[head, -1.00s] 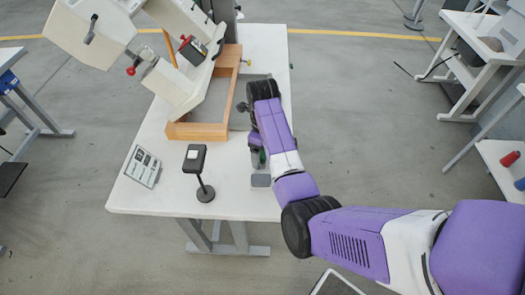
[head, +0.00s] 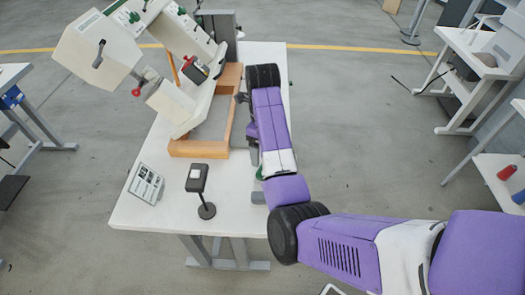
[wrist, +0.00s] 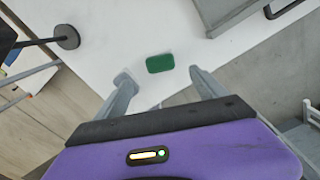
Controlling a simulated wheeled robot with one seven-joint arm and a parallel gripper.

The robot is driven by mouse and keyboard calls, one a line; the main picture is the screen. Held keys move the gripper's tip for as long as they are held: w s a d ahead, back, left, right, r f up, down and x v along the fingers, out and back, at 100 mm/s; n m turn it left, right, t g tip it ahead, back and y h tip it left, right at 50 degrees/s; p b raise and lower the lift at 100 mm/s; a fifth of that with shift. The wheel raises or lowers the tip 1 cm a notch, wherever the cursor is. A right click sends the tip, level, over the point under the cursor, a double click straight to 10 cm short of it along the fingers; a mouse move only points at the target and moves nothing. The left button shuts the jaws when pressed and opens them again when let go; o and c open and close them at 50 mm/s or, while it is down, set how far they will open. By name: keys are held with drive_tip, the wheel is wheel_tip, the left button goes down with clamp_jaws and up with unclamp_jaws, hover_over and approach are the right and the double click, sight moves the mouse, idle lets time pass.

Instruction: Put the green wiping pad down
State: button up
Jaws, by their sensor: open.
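The green wiping pad (wrist: 160,63) is a small rounded block. In the wrist view it appears to lie flat on the white table (wrist: 120,25), near the table's edge. My gripper (wrist: 160,76) is open, with one grey finger on each side of the pad and a visible gap on both sides. In the head view my arm covers most of the gripper, and only a grey finger part and a bit of green show beside the arm. The pad cannot be made out clearly there.
A black device on a round-based stand (head: 201,190) and a tilted printed card (head: 146,184) stand on the table (head: 170,212) left of my arm. The cream press (head: 150,70) and a wooden frame (head: 200,147) are behind. A grey box (wrist: 222,12) lies near the gripper.

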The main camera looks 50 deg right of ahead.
drive_tip(key=shift+r, duration=0.55)
